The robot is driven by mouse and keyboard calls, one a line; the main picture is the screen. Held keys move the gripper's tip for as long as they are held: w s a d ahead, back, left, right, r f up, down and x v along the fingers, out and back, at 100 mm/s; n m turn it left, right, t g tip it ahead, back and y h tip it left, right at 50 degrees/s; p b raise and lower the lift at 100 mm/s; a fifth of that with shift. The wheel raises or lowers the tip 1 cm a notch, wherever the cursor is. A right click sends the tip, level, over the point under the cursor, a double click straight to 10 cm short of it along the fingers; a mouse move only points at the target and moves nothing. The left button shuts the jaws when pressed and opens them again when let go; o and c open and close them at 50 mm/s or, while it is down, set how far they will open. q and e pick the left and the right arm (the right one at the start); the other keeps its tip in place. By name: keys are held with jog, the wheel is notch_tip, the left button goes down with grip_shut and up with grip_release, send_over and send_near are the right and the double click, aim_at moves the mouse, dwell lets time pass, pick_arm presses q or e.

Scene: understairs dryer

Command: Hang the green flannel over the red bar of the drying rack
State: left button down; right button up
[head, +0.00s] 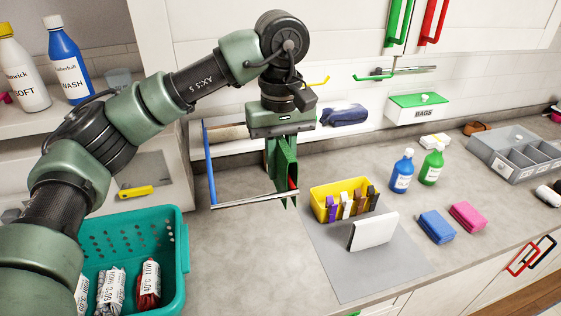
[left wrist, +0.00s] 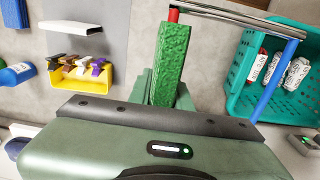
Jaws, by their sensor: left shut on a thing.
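The green flannel (head: 287,160) is held in my left gripper (head: 283,168), whose jaws are shut on it. In the left wrist view the flannel (left wrist: 171,65) runs as a narrow strip between the fingers (left wrist: 165,88). The red bar (head: 292,184) of the drying rack (head: 240,201) shows only as a small piece beside the flannel; its red end (left wrist: 173,15) also shows in the left wrist view, at the silver front rail. The flannel lies along the red bar and hides most of it. I cannot tell whether it drapes down both sides. My right gripper is not in view.
The rack's blue bar (head: 210,165) is on the left. A teal basket (head: 180,240) with packets stands at front left. A yellow bin (head: 318,200) and white card (head: 373,232) are right of the rack. Blue (head: 402,170) and green bottles (head: 432,165) stand farther right.

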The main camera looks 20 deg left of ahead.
pick_arm(q)
jog(key=shift+f+b, duration=1.4)
jog(key=shift+f, duration=0.6)
jog(key=c, duration=1.2)
grip_release()
jog(key=shift+r, duration=0.1)
